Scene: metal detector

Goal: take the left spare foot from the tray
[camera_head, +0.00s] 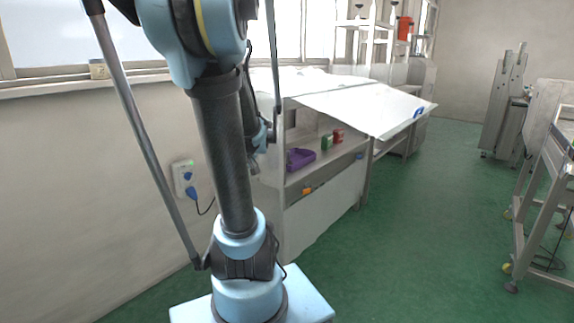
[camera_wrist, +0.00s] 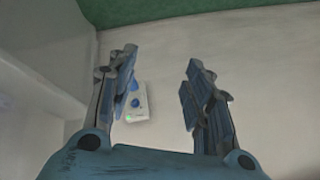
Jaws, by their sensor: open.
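A purple tray (camera_head: 300,158) sits on the shelf of the white workbench in the head view, just right of my arm. It is small there, and I cannot make out any spare feet in it. My gripper (camera_wrist: 158,88) is open in the wrist view, with nothing between its two fingers. It faces a pale wall, and no tray or foot shows in that view. In the head view the gripper is mostly hidden behind my arm, left of the tray and apart from it.
The workbench shelf (camera_head: 335,158) also holds a green box (camera_head: 326,142) and a red box (camera_head: 338,135). A white panel (camera_head: 365,106) juts out above it. A wall socket (camera_head: 185,178) with a cable is at left. Green floor (camera_head: 425,220) is clear at right, before a metal frame (camera_head: 545,190).

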